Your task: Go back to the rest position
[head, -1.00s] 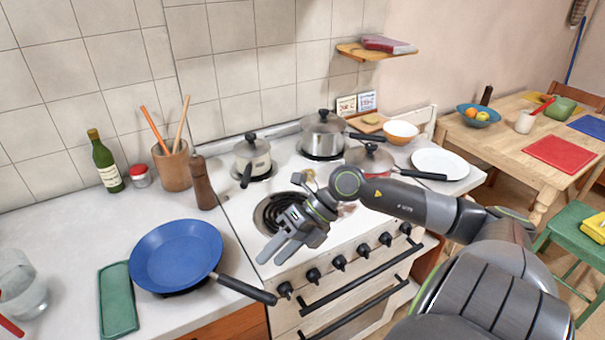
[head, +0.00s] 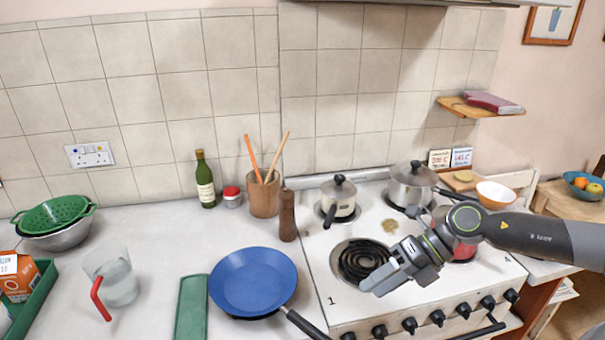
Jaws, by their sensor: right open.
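My right gripper (head: 384,278) is in the head view, its arm coming in from the right over the stove (head: 335,290). Its fingers are empty, above the front of the stove near the bare coil burner (head: 362,259). The gripper and arm hide part of a red pan (head: 463,250) behind them. My left gripper is not in view.
A blue frying pan (head: 253,281) lies on the counter, its handle reaching toward the stove. Two steel pots (head: 338,200) (head: 411,187) stand at the stove's back. A water jug (head: 117,279), green colander (head: 54,214) and pepper mill (head: 287,217) stand on the counter.

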